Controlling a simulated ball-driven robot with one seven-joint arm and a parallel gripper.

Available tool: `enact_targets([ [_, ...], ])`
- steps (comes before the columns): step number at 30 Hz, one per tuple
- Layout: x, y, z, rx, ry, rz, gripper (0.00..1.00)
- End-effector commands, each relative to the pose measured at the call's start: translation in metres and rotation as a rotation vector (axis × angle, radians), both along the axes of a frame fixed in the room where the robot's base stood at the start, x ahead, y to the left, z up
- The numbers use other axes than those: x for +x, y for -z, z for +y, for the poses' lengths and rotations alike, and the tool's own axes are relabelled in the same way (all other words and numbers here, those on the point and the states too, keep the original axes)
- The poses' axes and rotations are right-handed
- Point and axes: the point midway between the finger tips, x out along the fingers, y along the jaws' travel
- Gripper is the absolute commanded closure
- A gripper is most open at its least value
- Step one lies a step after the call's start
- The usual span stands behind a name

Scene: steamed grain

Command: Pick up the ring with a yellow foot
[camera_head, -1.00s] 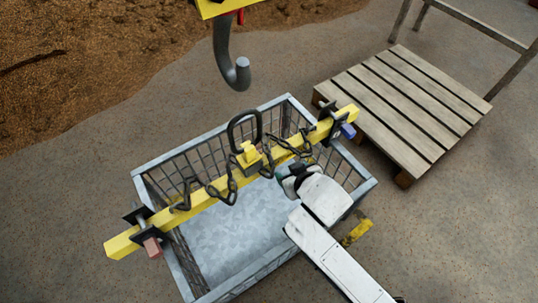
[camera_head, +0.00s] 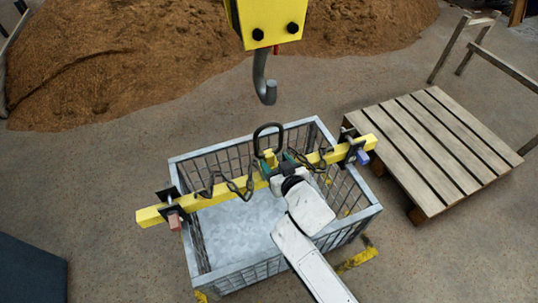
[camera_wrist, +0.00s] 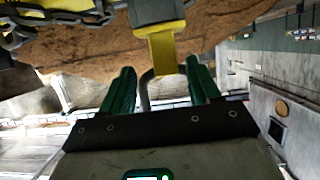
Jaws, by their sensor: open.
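The dark ring (camera_head: 258,137) stands upright on its yellow foot (camera_head: 270,158), at the middle of a yellow beam (camera_head: 210,200) that lies across a wire basket. My gripper (camera_head: 277,168) is at the beam, close beside the foot, and partly hides it. In the wrist view my gripper (camera_wrist: 163,84) has its two green fingers spread. The yellow foot (camera_wrist: 164,52) shows between and beyond them, with part of the dark ring (camera_wrist: 146,88) between the fingers. I cannot tell whether the fingers touch it.
The grey wire basket (camera_head: 195,246) stands under the beam. Dark chains (camera_head: 235,186) hang along the beam. A grey hook (camera_head: 264,85) hangs above the ring from a yellow block (camera_head: 268,20). A wooden pallet (camera_head: 430,145) stands at the right.

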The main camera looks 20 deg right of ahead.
Motion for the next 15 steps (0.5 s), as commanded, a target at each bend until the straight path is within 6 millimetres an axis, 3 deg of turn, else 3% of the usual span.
enact_targets([
  [9, 0.038, 0.019, 0.006, 0.0, 0.001, 0.0, 0.38],
  [15, 0.045, 0.021, 0.006, 0.0, 0.001, 0.001, 0.38],
])
